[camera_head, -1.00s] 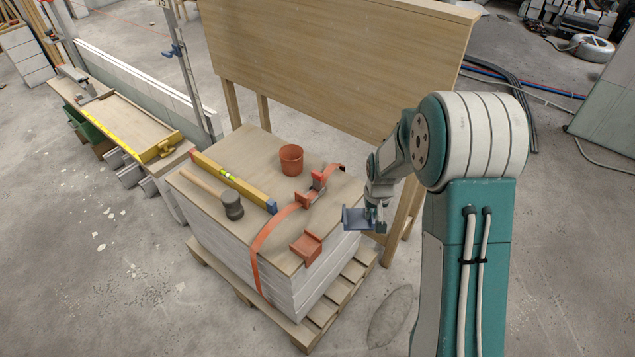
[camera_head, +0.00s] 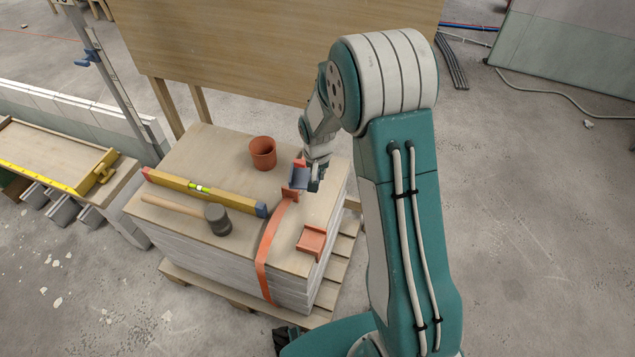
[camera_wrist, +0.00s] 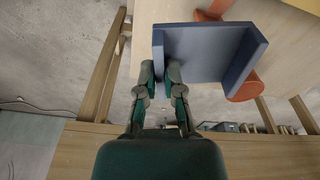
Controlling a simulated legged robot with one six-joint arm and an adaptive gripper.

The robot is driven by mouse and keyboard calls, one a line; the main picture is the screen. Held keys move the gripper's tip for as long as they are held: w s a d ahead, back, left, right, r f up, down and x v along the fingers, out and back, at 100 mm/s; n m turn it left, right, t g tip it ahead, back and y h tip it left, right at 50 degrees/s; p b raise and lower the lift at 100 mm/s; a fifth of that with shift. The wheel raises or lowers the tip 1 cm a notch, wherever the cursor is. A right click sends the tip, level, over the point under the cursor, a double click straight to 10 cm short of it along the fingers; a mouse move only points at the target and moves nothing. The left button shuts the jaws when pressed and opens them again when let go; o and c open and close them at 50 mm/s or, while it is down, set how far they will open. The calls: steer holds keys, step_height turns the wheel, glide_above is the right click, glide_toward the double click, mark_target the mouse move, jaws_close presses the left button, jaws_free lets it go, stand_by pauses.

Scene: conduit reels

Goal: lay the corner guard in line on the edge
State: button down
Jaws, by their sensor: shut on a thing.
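My gripper (camera_head: 317,178) is shut on the blue-grey, channel-shaped corner guard (camera_head: 299,178). In the wrist view my gripper's fingertips (camera_wrist: 160,73) pinch one side of the corner guard (camera_wrist: 207,50). A separate orange corner guard (camera_head: 311,241) lies near the board's front right edge.
An orange cup (camera_head: 262,152), a yellow level (camera_head: 204,191) and a mallet (camera_head: 217,217) stand or lie on the board. The block stack rests on a pallet (camera_head: 330,290). A tall wooden panel (camera_head: 230,50) stands behind it.

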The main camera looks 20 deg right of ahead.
steer(key=shift+a+m, duration=0.2)
steer(key=shift+m, duration=0.2)
steer(key=shift+d+f+m, duration=0.15)
steer(key=shift+m, duration=0.35)
steer(key=m, duration=0.5)
steer(key=f+m, duration=0.1)
steer(key=m, duration=0.1)
steer(key=shift+s+g+h, duration=0.3)
steer(key=d+m, duration=0.2)
steer(key=m, duration=0.3)
steer(key=m+g, duration=0.1)
steer(key=m, duration=0.6)
glide_above(323, 217)
steer(key=shift+f, duration=2.5)
steer(key=shift+w+a+f, duration=0.1)
steer(key=shift+f, duration=2.4)
steer(key=shift+w+a+f, duration=0.1)
steer(key=shift+f, duration=2.4)
